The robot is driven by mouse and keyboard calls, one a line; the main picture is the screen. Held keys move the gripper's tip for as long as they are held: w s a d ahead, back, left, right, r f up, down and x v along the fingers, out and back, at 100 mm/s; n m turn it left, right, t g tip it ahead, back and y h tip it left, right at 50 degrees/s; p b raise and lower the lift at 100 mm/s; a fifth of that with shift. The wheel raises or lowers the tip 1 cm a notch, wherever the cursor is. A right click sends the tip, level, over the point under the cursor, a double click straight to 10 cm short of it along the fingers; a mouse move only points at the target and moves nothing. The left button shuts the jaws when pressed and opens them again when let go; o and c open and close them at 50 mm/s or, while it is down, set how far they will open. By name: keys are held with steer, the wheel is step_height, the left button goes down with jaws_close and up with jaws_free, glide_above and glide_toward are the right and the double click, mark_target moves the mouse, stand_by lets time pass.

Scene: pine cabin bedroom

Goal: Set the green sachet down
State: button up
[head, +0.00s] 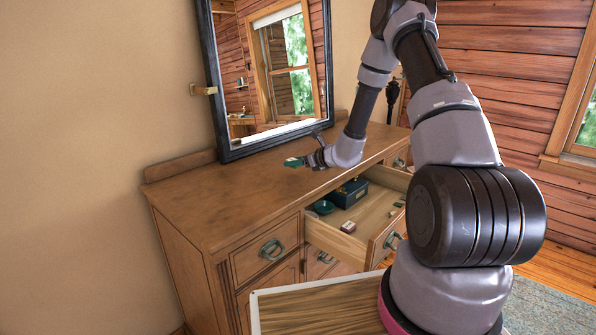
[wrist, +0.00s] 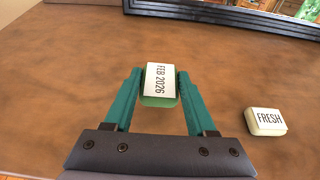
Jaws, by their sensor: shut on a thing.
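In the head view my gripper (head: 296,162) is over the brown dresser top (head: 215,205), in front of the mirror. The sachet appears just above or at the wood; I cannot tell whether it touches.
A pale block labelled "FRESH" (wrist: 265,121) lies on the top, right of my gripper. The mirror (head: 270,70) stands at the back. The left dresser top is clear.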

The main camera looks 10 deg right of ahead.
mark_target(296, 179)
steer(key=shift+f, duration=2.25)
steer(key=o, duration=1.3)
steer(key=shift+f, duration=0.15)
